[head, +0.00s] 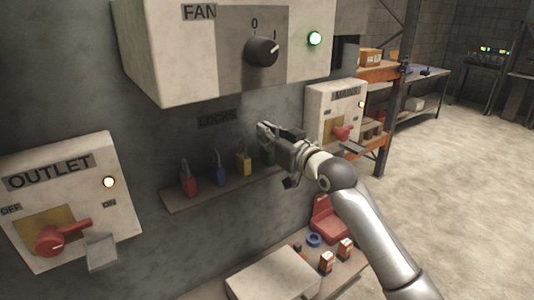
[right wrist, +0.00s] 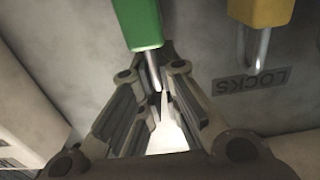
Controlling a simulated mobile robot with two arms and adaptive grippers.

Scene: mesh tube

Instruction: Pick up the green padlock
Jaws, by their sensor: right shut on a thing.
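The green padlock (head: 268,156) is at the right end of the padlock shelf in the head view, partly hidden by my right gripper (head: 266,131). In the right wrist view the green padlock's body (right wrist: 141,22) is at the top, and its metal shackle runs in between the fingers of my right gripper (right wrist: 160,85). My right gripper is shut on the shackle. I cannot tell whether the padlock's body still touches the shelf. My left gripper is out of view.
The shelf (head: 208,194) also holds a red padlock (head: 188,184), a blue padlock (head: 220,174) and a yellow padlock (head: 244,164). The fan box (head: 155,60) overhangs above. The outlet box (head: 105,205) is left, the mains box (head: 318,100) right. A lower bench has several items.

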